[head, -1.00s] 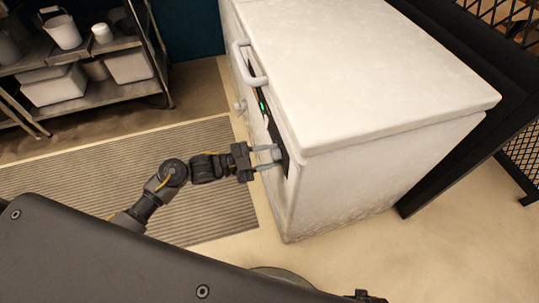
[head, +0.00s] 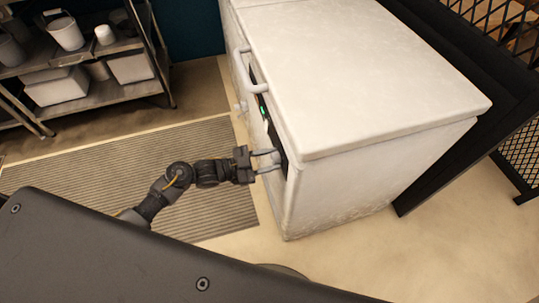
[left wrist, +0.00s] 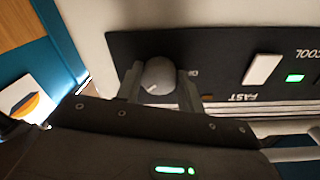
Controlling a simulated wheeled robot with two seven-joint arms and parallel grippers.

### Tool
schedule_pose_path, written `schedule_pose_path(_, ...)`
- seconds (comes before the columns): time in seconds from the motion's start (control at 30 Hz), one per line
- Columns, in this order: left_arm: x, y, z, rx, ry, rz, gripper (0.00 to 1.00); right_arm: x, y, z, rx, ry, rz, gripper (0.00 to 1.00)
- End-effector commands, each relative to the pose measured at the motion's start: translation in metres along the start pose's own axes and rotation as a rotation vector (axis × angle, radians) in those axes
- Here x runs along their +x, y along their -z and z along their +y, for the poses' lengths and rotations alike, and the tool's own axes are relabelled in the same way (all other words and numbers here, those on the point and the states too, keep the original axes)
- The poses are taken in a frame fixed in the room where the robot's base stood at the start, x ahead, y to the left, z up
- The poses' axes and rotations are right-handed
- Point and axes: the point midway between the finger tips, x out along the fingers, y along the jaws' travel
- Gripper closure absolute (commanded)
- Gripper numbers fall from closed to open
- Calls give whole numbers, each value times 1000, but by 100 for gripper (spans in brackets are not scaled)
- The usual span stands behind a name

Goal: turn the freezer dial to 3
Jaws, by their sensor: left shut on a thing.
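The white chest freezer (head: 365,75) stands at the centre right, with a dark control panel (head: 274,135) on its front face. The round grey dial (left wrist: 159,76) shows in the left wrist view on that panel (left wrist: 215,50), with a pale mark near its lower left edge. My left gripper (head: 277,160) reaches the near end of the panel. In the left wrist view its fingers (left wrist: 160,84) stand on both sides of the dial, shut on it. The dial's numbers cannot be read. In the head view the dial is hidden by the fingers. My right gripper is not in view.
A white rocker switch (left wrist: 262,69) marked FAST and a lit green light (left wrist: 295,77) sit beside the dial. The freezer's handle (head: 252,75) juts out farther along the front. A ribbed mat (head: 110,175) covers the floor; a metal shelf (head: 100,95) stands at the back left.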

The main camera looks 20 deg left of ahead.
Motion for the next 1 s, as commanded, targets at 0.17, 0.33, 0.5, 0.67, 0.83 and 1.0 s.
schedule_pose_path(0.17,0,2,0,-112,2,4,85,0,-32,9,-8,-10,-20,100)
schedule_pose_path(0.33,0,2,0,-185,5,7,85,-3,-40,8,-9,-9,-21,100)
schedule_pose_path(0.5,0,1,0,-224,6,9,85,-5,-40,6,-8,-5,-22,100)
schedule_pose_path(0.67,0,0,0,-237,6,9,85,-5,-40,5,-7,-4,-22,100)
schedule_pose_path(0.83,0,0,0,-237,7,10,85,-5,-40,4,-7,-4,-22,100)
schedule_pose_path(1.0,0,0,0,-237,7,10,60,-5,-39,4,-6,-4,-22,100)
